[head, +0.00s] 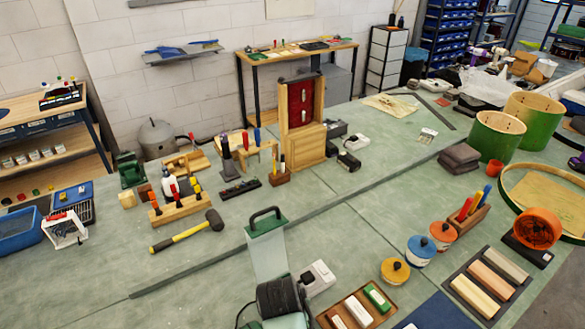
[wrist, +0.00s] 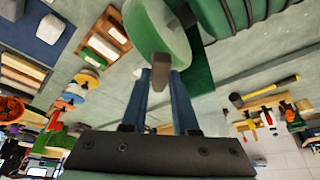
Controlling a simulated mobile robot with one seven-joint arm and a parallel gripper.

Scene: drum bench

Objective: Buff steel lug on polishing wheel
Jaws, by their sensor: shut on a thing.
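In the wrist view my gripper (wrist: 163,78) shows two blue fingers coming out of a dark plate. The fingers are shut on a small brownish-grey lug (wrist: 160,70), which sticks out past their tips. Just beyond it is a rounded pale piece with a green rim (wrist: 148,32), seemingly the polishing wheel or its guard. The lug's end overlaps its edge; I cannot tell whether they touch. A ridged green housing (wrist: 235,14) is beside it. In the head view a dark motor-like cylinder (head: 280,298) stands at the bottom centre.
A hammer (head: 190,232) lies left. Lidded pots (head: 420,250) and green drum shells (head: 495,135) stand right. The middle bench is fairly clear.

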